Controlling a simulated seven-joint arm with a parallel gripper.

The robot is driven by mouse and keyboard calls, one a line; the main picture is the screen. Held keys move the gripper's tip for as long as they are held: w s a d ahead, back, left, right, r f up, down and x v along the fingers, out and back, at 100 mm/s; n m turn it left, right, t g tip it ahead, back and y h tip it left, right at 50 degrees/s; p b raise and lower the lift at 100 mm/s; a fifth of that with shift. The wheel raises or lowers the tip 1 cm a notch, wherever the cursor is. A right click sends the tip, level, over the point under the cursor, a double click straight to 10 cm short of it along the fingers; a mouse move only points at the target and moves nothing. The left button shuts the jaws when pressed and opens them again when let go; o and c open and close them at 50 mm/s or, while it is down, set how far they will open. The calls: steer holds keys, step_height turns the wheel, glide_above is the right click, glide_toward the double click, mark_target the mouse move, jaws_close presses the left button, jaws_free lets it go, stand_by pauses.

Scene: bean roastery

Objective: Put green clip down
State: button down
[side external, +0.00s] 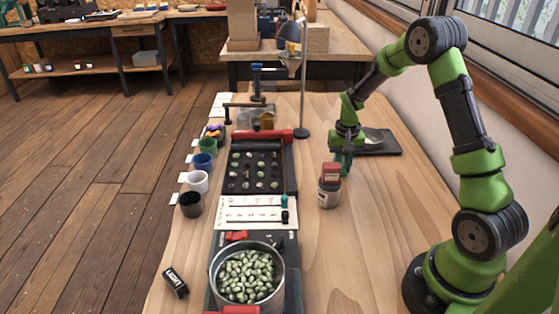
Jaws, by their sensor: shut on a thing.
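My gripper (344,160) points down at the right of the table, just behind a jar with a red lid. It is shut on a small teal-green piece, the green clip (343,168), whose outline is hard to separate from the fingers at this size. I cannot tell whether the clip touches the table or the jar. A teal piece (284,201) and a black piece (285,216) stand at the right end of a white printed card (236,214).
The red-lidded jar (329,192) stands in front of my gripper. A dark board (385,147) with a pale dish lies behind it. A dark sample tray (257,186), several cups and a pot of green beans (247,275) fill the left. Bare wood (345,255) lies front right.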

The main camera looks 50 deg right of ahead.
mark_target(342, 166)
steer(key=c, duration=1)
jaws_free()
steer(key=shift+f, duration=0.1)
step_height(342, 166, up, 12)
steer(key=s+a+r+n+t, duration=0.1)
steer(key=s+a+r+t, duration=0.1)
steer(key=a+r, duration=0.45)
steer(key=s+a+r+n+t, duration=0.1)
steer(key=s+a+r, duration=0.1)
steer(key=s+a, duration=0.2)
steer(key=s+a+r+n+t+y, duration=0.1)
steer(key=s+a+t, duration=0.1)
steer(key=s+a, duration=0.2)
steer(key=s+a+r+n+t+y, duration=0.1)
steer(key=s+a+r+n+t, duration=0.1)
steer(key=s+a, duration=0.3)
steer(key=shift+s+a+r, duration=0.1)
steer(key=shift+a+r, duration=0.05)
steer(key=shift+a, duration=0.55)
steer(key=shift+a+r, duration=0.15)
steer(key=shift+a, duration=0.55)
